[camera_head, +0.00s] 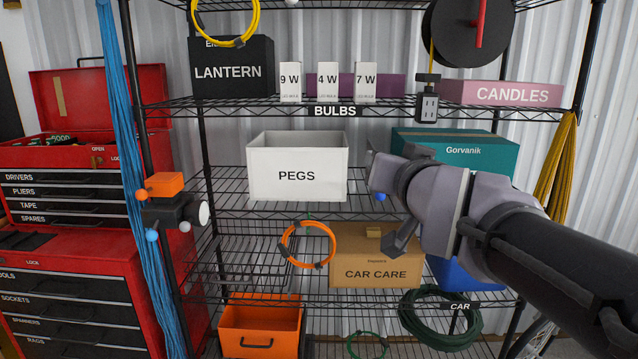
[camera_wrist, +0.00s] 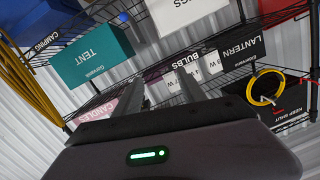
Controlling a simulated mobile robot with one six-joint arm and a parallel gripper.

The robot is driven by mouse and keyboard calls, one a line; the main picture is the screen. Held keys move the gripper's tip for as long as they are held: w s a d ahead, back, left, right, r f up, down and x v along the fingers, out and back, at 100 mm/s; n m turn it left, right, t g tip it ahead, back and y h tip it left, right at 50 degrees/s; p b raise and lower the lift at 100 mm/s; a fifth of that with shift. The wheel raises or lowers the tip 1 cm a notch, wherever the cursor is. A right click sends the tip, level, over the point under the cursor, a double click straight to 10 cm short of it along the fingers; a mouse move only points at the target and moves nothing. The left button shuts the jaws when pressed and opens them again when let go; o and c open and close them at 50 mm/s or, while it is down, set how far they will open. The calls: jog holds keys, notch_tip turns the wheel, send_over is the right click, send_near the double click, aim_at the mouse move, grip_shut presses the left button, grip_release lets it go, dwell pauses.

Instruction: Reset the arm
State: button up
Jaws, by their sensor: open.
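My gripper (camera_head: 387,208) is at the end of my arm, reaching in from the right in front of the middle of the wire shelving. Its jaws are open and I see nothing held between them. In the wrist view my gripper (camera_wrist: 162,92) shows two fingers apart, with the shelves beyond them turned nearly upside down. A small blue ball (camera_head: 380,197) shows beside the jaws in the head view. It appears as a blue spot by the shelf in the wrist view (camera_wrist: 123,17), apart from the fingers.
The wire shelving holds a white PEGS bin (camera_head: 297,188), a teal box (camera_head: 465,150), a CAR CARE box (camera_head: 375,274) and a LANTERN box (camera_head: 232,72). A red tool cabinet (camera_head: 70,265) stands at left. Blue cords (camera_head: 125,120) and yellow cords (camera_head: 556,170) hang at the shelf sides.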

jog(key=s+a+f+m+g+y, duration=0.1)
jog(key=s+f+g, duration=1)
jog(key=s+f, duration=1.6)
jog(key=shift+s+a+m, duration=0.4)
jog(key=shift+s+m, duration=0.2)
jog(key=shift+s, duration=0.3)
